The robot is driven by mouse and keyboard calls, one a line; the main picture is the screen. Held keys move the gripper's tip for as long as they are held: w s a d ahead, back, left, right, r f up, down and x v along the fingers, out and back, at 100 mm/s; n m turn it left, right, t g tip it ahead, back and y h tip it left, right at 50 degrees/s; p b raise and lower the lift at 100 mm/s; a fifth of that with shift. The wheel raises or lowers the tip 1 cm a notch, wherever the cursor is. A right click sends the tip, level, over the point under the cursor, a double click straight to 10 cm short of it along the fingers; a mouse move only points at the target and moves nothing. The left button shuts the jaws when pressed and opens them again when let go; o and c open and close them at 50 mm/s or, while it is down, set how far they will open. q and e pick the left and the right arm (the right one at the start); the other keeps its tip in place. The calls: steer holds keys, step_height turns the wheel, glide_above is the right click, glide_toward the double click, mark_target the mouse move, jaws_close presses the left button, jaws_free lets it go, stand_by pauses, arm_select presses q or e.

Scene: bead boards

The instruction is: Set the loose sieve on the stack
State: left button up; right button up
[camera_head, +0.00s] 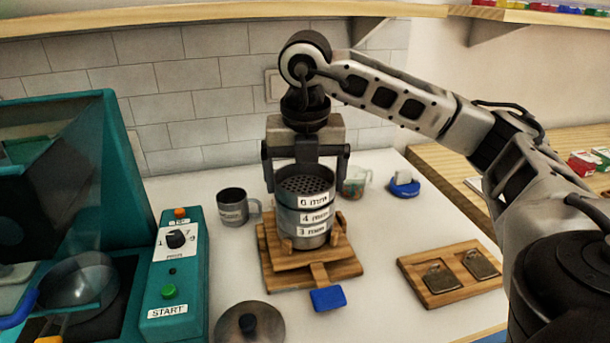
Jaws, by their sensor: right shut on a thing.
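The loose sieve (314,200) is a grey metal ring with a perforated plate and a white label that seems to read 6 mm. My right gripper (306,180) comes down from above, with one finger on each side of this sieve, and is shut on it. The sieve is directly over the stack (314,228), whose labels read 4 mm and 3 mm. It looks level and lined up, with no clear gap, but I cannot tell if it fully rests there. The stack stands on a wooden stand (282,279). My left gripper is not in view.
A grey mug (232,208) stands left of the stack, and a clear cup (354,182) behind it at right. A round lid (249,325) lies in front. A wooden board (420,271) with two metal plates lies right. A teal machine (178,260) fills the left.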

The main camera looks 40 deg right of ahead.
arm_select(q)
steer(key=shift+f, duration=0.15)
arm_select(e)
steer(key=shift+f, duration=0.1)
stand_by(0.3)
steer(key=o, duration=0.7)
arm_select(q)
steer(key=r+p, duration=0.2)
steer(key=p, duration=0.1)
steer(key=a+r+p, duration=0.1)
steer(key=p, duration=0.3)
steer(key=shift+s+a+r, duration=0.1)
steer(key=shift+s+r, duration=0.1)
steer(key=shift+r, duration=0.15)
arm_select(e)
steer(key=r, duration=0.5)
steer(key=s+a+r, duration=0.1)
steer(key=r, duration=1)
steer(key=shift+s+a, duration=0.15)
steer(key=shift+s, duration=0.1)
steer(key=shift+f, duration=0.1)
